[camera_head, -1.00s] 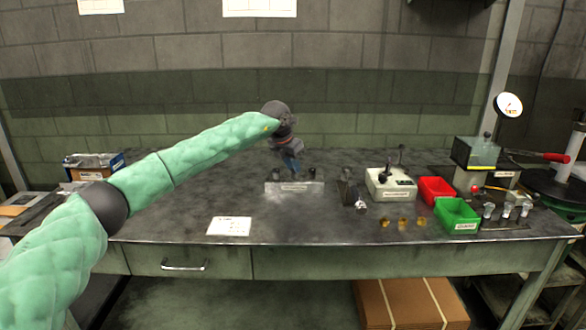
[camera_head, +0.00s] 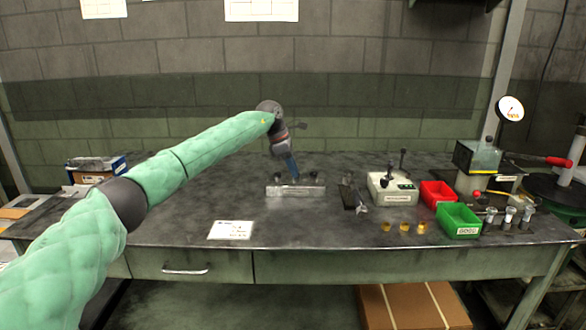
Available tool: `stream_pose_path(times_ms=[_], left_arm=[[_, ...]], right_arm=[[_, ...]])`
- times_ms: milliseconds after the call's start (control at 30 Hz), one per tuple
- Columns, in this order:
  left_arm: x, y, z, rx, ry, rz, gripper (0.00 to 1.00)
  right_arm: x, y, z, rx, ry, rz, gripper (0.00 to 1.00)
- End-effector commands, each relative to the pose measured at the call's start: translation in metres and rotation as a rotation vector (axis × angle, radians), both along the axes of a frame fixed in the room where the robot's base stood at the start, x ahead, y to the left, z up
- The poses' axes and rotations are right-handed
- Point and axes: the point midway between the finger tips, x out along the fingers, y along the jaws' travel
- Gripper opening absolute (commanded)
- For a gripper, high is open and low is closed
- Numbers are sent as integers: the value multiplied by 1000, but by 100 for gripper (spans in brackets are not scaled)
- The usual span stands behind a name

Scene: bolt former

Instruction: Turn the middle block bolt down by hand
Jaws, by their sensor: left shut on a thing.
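The metal bolt block (camera_head: 296,191) sits on the workbench, a little right of the picture's middle. Dark bolt heads show on its top, one at the left (camera_head: 278,177) and one at the right (camera_head: 313,175). My left arm reaches in from the left, and my left gripper (camera_head: 293,173) points down over the middle of the block. It is shut at the middle bolt's place. The middle bolt is hidden by the fingers, and how deep it sits cannot be seen. My right gripper is not in view.
Right of the block are a dark stand (camera_head: 350,195), a grey control box (camera_head: 392,187) with levers, a red bin (camera_head: 437,192), a green bin (camera_head: 459,221) and several brass pieces (camera_head: 404,227). A white card (camera_head: 231,230) lies front left. The bench's left middle is clear.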

Motion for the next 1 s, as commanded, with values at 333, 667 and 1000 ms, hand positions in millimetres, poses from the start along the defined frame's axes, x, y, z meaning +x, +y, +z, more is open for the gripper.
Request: stream_pose_path(times_ms=[333,667,1000], left_arm=[[2,1,2,-1,-3,-128,0],[3,1,2,0,-3,-149,0],[3,1,2,0,-3,-147,44]], right_arm=[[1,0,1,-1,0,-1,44],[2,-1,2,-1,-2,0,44],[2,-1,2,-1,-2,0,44]])
